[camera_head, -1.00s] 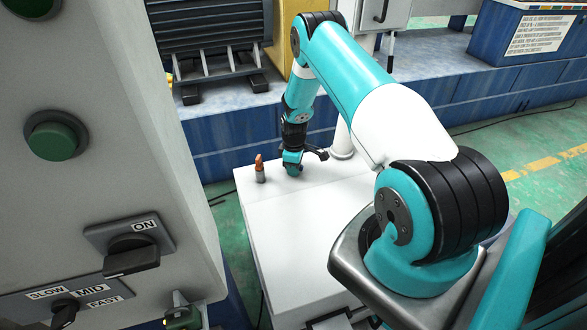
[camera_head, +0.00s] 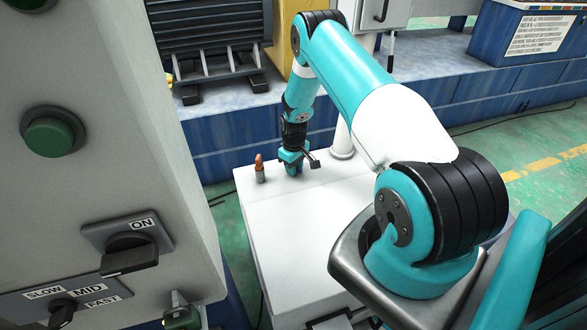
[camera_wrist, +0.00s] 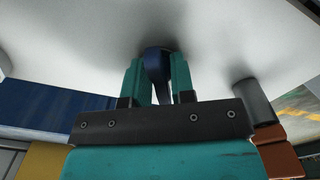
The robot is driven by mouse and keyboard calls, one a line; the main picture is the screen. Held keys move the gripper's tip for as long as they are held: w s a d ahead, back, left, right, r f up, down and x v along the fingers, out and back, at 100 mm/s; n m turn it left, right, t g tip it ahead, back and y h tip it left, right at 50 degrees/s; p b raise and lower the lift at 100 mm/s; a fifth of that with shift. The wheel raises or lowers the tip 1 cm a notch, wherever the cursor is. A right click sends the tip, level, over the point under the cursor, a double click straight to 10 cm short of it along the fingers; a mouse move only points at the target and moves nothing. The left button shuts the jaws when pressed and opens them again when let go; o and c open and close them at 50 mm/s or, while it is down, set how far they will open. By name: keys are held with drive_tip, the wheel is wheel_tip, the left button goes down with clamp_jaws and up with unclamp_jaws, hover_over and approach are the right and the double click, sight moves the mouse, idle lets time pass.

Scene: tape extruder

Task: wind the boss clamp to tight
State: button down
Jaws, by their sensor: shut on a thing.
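In the wrist view, a dark blue piece (camera_wrist: 157,66), which I take to be the boss clamp's handle, stands on a white surface between the two teal fingers of my gripper (camera_wrist: 157,85). My gripper is shut on it. In the head view, my gripper (camera_head: 292,168) points down at the far end of the white box top (camera_head: 300,215). There the blue piece is hidden by the gripper, and I cannot tell how tight the clamp is.
A small orange-tipped grey cylinder (camera_head: 259,173) stands close left of my gripper. A pale post (camera_head: 341,140) rises just right of it. A grey control cabinet (camera_head: 150,120) with switches fills the left. The near box top is clear.

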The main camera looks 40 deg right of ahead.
drive_tip(key=shift+m, duration=1.4)
drive_tip(key=m, duration=0.2)
drive_tip(key=shift+m, duration=0.4)
drive_tip(key=c, duration=1.1)
unclamp_jaws()
drive_tip(key=shift+o, duration=0.2)
drive_tip(key=shift+r+p, duration=2.75)
drive_tip(key=shift+r, duration=1.35)
